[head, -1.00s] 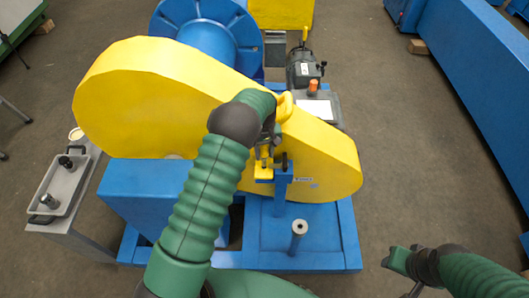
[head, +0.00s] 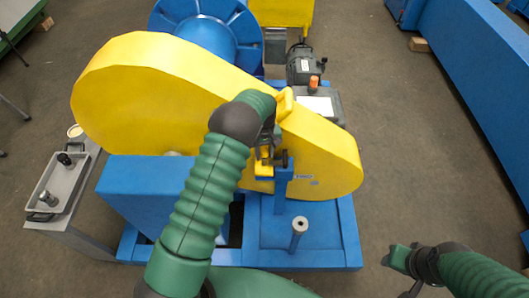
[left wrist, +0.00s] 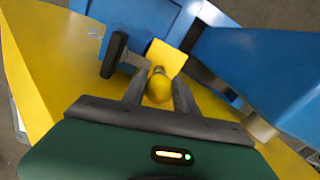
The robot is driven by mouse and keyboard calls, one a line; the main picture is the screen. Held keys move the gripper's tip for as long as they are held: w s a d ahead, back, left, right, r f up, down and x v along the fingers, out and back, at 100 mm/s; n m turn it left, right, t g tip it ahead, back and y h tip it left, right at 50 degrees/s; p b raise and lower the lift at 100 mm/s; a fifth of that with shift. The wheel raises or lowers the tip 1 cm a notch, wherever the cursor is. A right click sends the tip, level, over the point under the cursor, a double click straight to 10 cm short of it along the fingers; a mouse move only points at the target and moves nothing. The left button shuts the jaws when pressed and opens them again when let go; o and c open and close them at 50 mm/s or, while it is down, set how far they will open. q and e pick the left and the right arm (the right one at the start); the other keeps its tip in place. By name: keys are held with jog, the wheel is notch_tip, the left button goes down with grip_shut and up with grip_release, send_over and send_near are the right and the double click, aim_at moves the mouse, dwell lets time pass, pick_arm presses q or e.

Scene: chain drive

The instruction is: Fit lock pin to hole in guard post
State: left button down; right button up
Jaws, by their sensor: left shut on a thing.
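My left gripper (head: 266,148) points down in front of the yellow chain guard (head: 130,90), close to the blue guard post (head: 284,192). In the left wrist view its fingers (left wrist: 158,90) are shut on a yellow round-ended piece, seemingly the lock pin (left wrist: 158,88). A yellow tab (left wrist: 166,58) at the post shows just beyond the piece; it also shows in the head view (head: 263,171). I cannot tell whether the pin's tip is in a hole; the tip and hole are hidden. My right gripper (head: 398,258) is at the lower right, away from the post; its fingers are unclear.
A black handle-like part (left wrist: 115,55) stands beside the tab. A short blue stub with a grey top (head: 299,224) rises from the blue base. A grey tray (head: 62,185) with small dark parts stands at left.

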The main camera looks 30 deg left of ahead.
aim_at(264, 159)
pick_arm(q)
jog(key=shift+f+b, duration=0.9)
jog(key=shift+f, duration=0.9)
jog(key=c, duration=0.9)
grip_release()
notch_tip(264, 159, up, 17)
jog(key=shift+f+p, duration=0.1)
jog(key=shift+p, duration=0.85)
